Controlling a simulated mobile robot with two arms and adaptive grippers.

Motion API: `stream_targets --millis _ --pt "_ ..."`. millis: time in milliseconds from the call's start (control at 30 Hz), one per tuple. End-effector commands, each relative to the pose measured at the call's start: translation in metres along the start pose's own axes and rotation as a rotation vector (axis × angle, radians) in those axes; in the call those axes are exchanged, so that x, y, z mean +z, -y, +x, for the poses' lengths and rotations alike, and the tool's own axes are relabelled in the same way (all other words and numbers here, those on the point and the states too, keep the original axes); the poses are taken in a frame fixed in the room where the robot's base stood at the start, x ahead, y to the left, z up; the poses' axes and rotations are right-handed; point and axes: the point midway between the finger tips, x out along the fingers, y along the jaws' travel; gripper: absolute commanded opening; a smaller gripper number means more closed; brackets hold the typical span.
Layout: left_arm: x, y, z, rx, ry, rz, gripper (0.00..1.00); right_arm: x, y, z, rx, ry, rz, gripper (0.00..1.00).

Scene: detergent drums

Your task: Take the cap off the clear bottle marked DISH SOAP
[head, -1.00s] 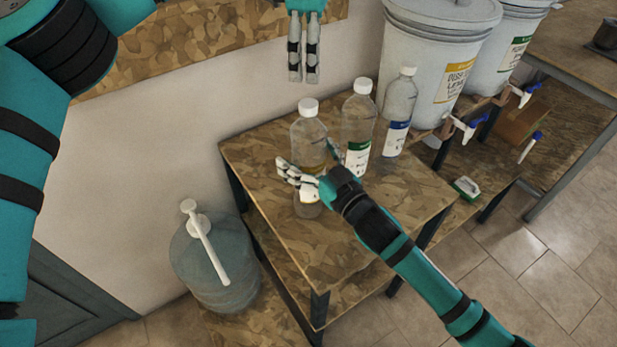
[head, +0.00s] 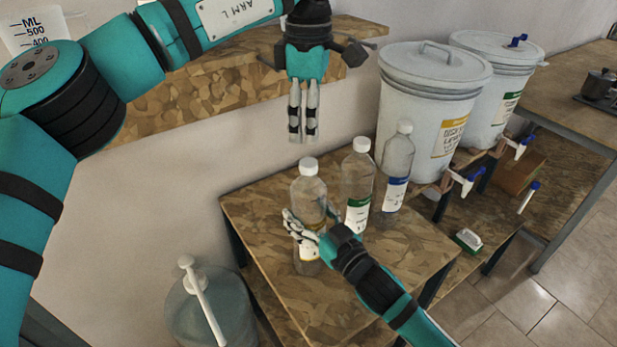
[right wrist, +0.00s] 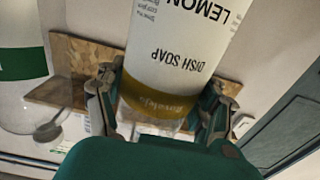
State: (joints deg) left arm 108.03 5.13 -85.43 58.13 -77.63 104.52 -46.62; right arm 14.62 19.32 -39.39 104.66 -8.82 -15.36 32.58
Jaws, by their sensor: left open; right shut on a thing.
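The clear DISH SOAP bottle (head: 309,190) with a white cap (head: 309,166) stands upright on the small wooden table at the front of a row of bottles.
A green-labelled bottle (head: 357,180) and a blue-labelled bottle (head: 397,170) stand close behind. Two white drums (head: 428,95) with taps are at the right. A wooden wall shelf (head: 215,90) is behind my left arm. A large pump jug (head: 205,310) is lower left.

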Motion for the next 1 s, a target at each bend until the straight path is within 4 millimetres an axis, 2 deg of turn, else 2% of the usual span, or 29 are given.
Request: stream_targets --millis 167,500,700,833,1000 --pt "0.0013 0.0006 -0.0003 0.000 -0.004 0.171 0.51 0.0002 -0.0001 -0.0001 0.000 0.001 0.000 0.00" --pt "0.0034 0.0014 -0.0001 -0.004 -0.006 0.937 0.51 0.0003 -0.0001 0.0000 0.000 0.001 0.000 0.00" --pt "0.0018 0.0009 -0.0001 -0.003 -0.003 1.319 0.51 0.0003 -0.0001 0.0000 0.000 0.001 0.000 0.00" --pt "0.0007 0.0005 -0.0003 -0.001 -0.001 1.472 0.51 0.0002 0.0000 0.0000 0.000 0.001 0.000 0.00" --pt "0.0002 0.0001 0.0037 0.000 0.000 1.555 0.51 0.0003 0.0000 0.0000 0.000 0.000 0.000 0.00"
